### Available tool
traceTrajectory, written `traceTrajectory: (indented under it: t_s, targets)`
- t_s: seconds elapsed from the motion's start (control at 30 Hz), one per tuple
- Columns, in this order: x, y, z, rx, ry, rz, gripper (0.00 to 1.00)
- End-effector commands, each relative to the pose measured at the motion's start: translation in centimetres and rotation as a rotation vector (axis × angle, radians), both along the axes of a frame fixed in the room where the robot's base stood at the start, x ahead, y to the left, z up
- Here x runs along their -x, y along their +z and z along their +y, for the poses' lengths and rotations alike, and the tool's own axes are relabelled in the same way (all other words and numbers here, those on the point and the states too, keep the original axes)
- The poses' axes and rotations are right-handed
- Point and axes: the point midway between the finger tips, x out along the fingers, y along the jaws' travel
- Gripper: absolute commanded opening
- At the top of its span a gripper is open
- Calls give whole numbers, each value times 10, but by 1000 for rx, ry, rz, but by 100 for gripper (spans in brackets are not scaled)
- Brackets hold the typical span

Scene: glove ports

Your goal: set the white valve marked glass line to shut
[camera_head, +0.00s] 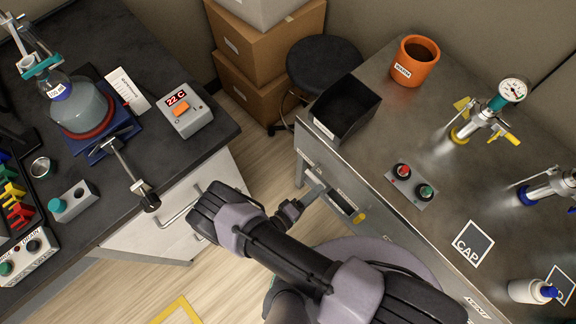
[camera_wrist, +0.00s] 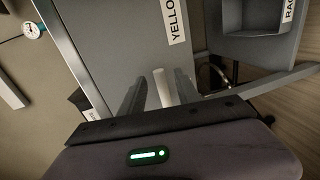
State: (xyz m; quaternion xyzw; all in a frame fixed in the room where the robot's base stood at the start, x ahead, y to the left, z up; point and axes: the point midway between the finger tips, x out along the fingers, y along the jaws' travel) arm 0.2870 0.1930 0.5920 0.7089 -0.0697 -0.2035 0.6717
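I cannot make out a white valve marked glass line in either view. At the right of the head view stand a metal valve with yellow handles (camera_head: 478,122) and a gauge, and a second metal valve with a blue ring (camera_head: 548,190), cut off by the picture edge. My gripper (camera_head: 312,196) is low by the front of the grey bench, beside its drawer opening. In the wrist view my gripper (camera_wrist: 160,92) has its fingers apart, with a pale rod (camera_wrist: 162,86) between them; I cannot tell whether they touch it. A grey panel with a label starting YELLO (camera_wrist: 174,20) is beyond.
A black bin (camera_head: 346,108), an orange pot (camera_head: 414,62) and a red-and-green button plate (camera_head: 412,186) stand on the grey bench (camera_head: 440,110). The dark left bench holds a flask (camera_head: 80,108) and a temperature box (camera_head: 186,110). A stool (camera_head: 325,62) and boxes (camera_head: 262,45) stand behind.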

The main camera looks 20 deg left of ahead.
Motion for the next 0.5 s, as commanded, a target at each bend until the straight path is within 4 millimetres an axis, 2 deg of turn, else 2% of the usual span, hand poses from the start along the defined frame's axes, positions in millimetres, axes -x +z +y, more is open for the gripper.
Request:
traceTrajectory:
  t_s: [0.1, 0.3, 0.5]
  targets:
    - [36, 11, 17, -3, 9, 0, 39]
    - [90, 21, 38, -4, 6, 2, 39]
    - [116, 25, 48, -2, 2, 1, 39]
